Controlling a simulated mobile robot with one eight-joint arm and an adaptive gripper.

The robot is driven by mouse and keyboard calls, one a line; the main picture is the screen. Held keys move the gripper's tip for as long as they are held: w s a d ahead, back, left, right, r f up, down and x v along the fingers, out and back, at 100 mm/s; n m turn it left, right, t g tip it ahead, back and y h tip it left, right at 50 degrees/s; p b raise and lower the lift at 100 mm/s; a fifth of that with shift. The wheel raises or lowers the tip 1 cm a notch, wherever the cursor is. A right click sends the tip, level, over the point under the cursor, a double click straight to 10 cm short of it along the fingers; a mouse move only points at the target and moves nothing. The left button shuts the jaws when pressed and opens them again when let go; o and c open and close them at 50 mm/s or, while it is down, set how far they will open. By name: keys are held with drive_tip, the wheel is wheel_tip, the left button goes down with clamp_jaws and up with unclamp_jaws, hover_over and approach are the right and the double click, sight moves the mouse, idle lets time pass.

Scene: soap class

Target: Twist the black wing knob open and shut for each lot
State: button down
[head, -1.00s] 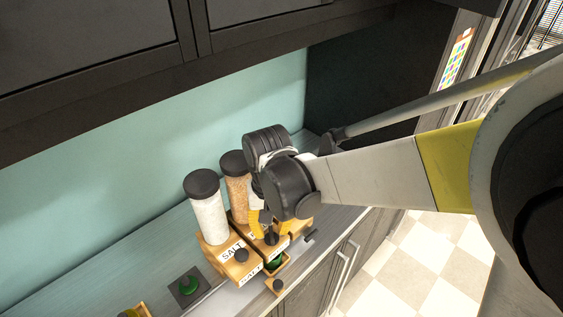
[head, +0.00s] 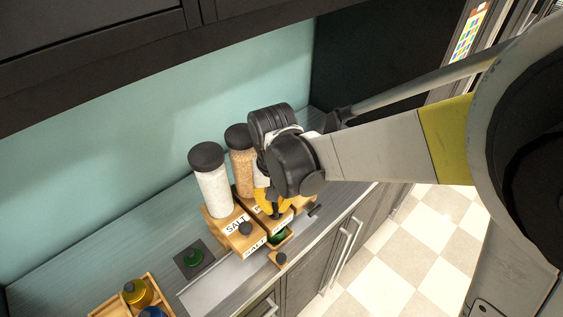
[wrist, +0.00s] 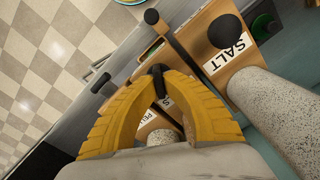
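My gripper (wrist: 160,76) has its two yellow fingers brought together around the black wing knob (wrist: 161,88), on the front of the middle wooden dispenser. In the head view, my gripper (head: 274,203) points down onto this knob (head: 278,214), and my wrist hides much of the dispenser. The dispenser carries a tall jar of tan grains (head: 241,163) with a black lid. A small green-topped jar (head: 278,236) sits low in front of it, partly hidden. Left of it stands the SALT dispenser (head: 224,224) with a white-filled jar (head: 213,192) and its own black knob (head: 245,228).
Another green-topped jar (head: 194,257) stands on a dark square pad (head: 182,265) on the counter. A wooden tray (head: 107,307) at lower left holds a yellow jar (head: 136,292) and a blue jar (head: 151,312). Dark cabinets (head: 90,50) overhang the counter.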

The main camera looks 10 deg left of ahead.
drive_tip(key=n, duration=0.3)
drive_tip(key=shift+n+b, duration=0.3)
drive_tip(key=shift+b, duration=0.05)
drive_tip(key=n, duration=0.3)
drive_tip(key=shift+s+a+n, duration=0.1)
drive_tip(key=shift+n, duration=0.3)
drive_tip(key=n+b, duration=0.1)
drive_tip(key=n, duration=0.4)
drive_tip(key=shift+s+n, duration=0.1)
drive_tip(key=shift+n, duration=0.3)
drive_tip(key=c, duration=1.5)
unclamp_jaws()
drive_tip(key=shift+c, duration=0.2)
wheel_tip(320, 180, up, 12)
